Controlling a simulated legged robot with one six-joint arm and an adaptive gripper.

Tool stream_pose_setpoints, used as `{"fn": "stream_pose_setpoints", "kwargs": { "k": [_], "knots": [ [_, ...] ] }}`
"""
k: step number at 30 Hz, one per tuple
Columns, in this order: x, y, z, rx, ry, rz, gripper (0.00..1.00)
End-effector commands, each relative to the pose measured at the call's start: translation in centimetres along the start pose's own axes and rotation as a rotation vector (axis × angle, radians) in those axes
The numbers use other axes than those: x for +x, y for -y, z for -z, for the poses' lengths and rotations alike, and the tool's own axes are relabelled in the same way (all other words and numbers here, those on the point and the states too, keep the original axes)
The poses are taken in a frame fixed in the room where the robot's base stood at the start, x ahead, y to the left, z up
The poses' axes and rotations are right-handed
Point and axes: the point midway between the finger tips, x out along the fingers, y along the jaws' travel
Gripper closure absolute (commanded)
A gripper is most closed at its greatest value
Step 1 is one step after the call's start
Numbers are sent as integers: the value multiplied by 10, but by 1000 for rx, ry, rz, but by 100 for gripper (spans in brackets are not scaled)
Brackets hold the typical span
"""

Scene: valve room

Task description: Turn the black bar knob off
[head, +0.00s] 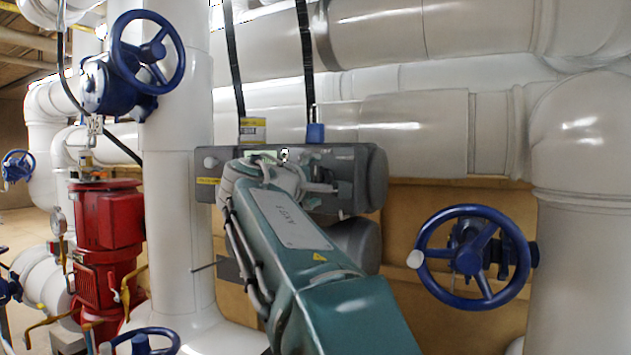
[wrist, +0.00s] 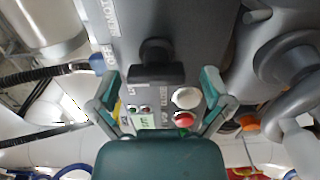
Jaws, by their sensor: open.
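The black bar knob (wrist: 157,70) is on the grey face of the actuator housing, in the upper middle of the wrist view. "OFF" and "REMOTE" are lettered on the grey face near it. In the head view the knob is hidden behind my arm. My gripper (wrist: 161,80) is open and empty, one finger on each side below the knob. The knob appears centred between the fingertips and beyond them; no contact shows. In the head view my gripper (head: 287,172) is at the front of the grey actuator housing (head: 360,180).
A white round button (wrist: 186,97) and a red button (wrist: 183,118) are below the knob, near the right finger. Blue handwheels stand at right (head: 473,257) and upper left (head: 148,52). A red pump (head: 108,250) stands left. White pipes surround the housing.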

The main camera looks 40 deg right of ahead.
Motion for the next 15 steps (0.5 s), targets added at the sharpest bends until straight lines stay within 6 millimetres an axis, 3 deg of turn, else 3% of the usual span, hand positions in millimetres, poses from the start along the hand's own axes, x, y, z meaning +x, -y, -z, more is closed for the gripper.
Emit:
{"fn": "stream_pose_setpoints", "kwargs": {
  "k": [8, 15],
  "knots": [
    [-8, -2, 0, 1, -2, -3, 0],
    [-52, -1, 1, 2, -6, -3, 0]
  ]
}}
